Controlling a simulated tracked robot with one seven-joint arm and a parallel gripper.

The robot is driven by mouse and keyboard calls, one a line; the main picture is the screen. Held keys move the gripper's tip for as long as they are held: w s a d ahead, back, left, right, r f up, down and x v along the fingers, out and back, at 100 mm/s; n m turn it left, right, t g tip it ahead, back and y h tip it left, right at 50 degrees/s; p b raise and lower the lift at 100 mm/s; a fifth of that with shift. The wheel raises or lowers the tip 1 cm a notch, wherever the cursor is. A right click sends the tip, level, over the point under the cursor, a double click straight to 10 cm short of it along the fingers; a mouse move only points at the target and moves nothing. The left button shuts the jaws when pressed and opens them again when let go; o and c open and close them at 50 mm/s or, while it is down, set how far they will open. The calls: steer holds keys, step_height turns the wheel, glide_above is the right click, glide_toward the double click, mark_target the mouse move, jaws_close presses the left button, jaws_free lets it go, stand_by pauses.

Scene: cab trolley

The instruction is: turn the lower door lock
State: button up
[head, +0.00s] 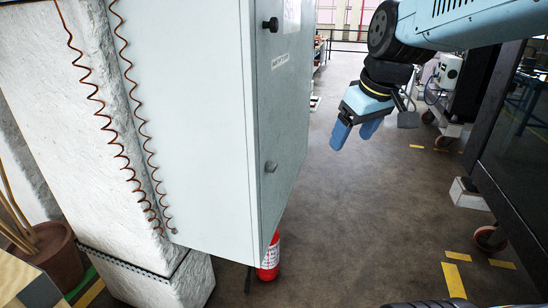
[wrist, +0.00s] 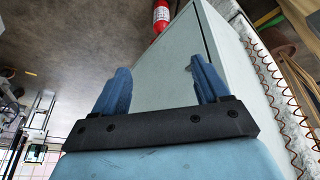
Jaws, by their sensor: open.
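The lower door lock (head: 270,167) is a small grey knob on the door face of the pale cabinet (head: 205,120), low in the head view. The upper lock (head: 270,25) is a black knob on the same door. My gripper (head: 355,132) is open and empty, in the air to the right of the cabinet, apart from the lock and a little above it in the picture. In the wrist view both blue fingers of my gripper (wrist: 162,82) stand apart, with the cabinet (wrist: 170,75) beyond and between them. I cannot make out the lower lock there.
A red fire extinguisher (head: 270,258) stands at the cabinet's foot. A dark wheeled trolley (head: 512,150) is at the right. A plant pot (head: 52,255) and coiled wires (head: 150,180) are at the left. The floor between cabinet and trolley is clear.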

mark_target(273, 166)
steer(key=w+a+f+n+g+y, duration=0.1)
steer(key=w+a+f+n, duration=0.1)
steer(key=w+a+n, duration=0.45)
steer(key=w+a+f+n+g+y, duration=0.2)
steer(key=w+a, duration=0.1)
steer(key=w, duration=0.6)
steer(key=x, duration=1.3)
steer(key=shift+w+a+f, duration=0.1)
steer(key=shift+w+a, duration=0.05)
steer(key=shift+a, duration=0.05)
steer(key=shift+c, duration=0.4)
steer(key=c, duration=1)
